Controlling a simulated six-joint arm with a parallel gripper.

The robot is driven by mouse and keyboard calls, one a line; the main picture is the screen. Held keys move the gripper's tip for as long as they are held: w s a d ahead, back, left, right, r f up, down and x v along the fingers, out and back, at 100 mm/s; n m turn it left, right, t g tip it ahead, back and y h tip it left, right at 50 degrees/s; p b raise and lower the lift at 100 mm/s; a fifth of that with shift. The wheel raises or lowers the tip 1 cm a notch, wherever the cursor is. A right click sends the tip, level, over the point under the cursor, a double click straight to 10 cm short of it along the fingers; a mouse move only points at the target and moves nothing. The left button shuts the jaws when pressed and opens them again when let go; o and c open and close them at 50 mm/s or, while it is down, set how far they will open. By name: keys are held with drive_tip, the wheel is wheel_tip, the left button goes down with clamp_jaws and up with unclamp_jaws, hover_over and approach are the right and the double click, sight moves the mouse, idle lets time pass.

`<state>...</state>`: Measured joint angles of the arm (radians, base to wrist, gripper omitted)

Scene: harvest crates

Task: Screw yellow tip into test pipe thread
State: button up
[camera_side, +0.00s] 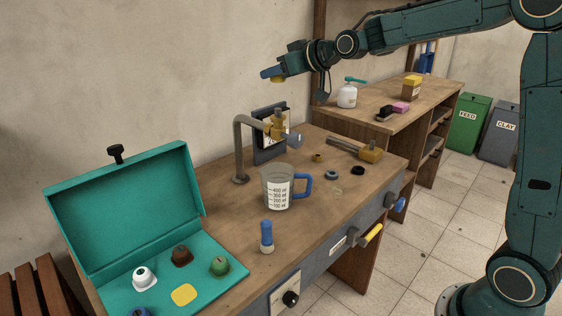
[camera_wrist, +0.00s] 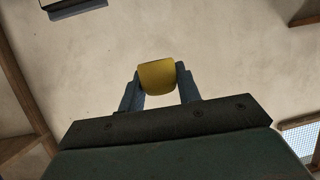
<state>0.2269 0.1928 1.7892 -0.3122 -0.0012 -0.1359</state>
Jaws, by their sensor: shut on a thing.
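My gripper (camera_side: 273,73) is shut on the yellow tip (camera_wrist: 157,77), held high in front of the wall, well above the bench. In the wrist view the two fingers press on the tip's sides. In the side view the tip is small and partly covered by the fingers. The test pipe (camera_side: 238,152) is a grey bent pipe standing on the bench, with a brass fitting (camera_side: 275,127) and a grey-blue end piece (camera_side: 293,139). It is below the gripper and apart from the tip. Its thread is too small to make out.
An open teal case (camera_side: 122,208) at front left holds white, brown, green and blue tips and a bare yellow patch (camera_side: 183,294). A measuring jug (camera_side: 277,190) and a blue-capped bottle (camera_side: 267,238) stand on the bench. A brass-headed tool (camera_side: 369,152) and small rings lie at right.

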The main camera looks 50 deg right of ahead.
drive_tip(key=shift+f, duration=2.7)
drive_tip(key=shift+f, duration=1.4)
drive_tip(key=o, duration=1.1)
drive_tip(key=shift+c, duration=0.2)
drive_tip(key=shift+s+r, duration=0.1)
drive_tip(key=v, duration=1.3)
drive_tip(key=shift+s+r, duration=0.15)
drive_tip(key=shift+s, duration=0.1)
drive_tip(key=shift+d, duration=0.1)
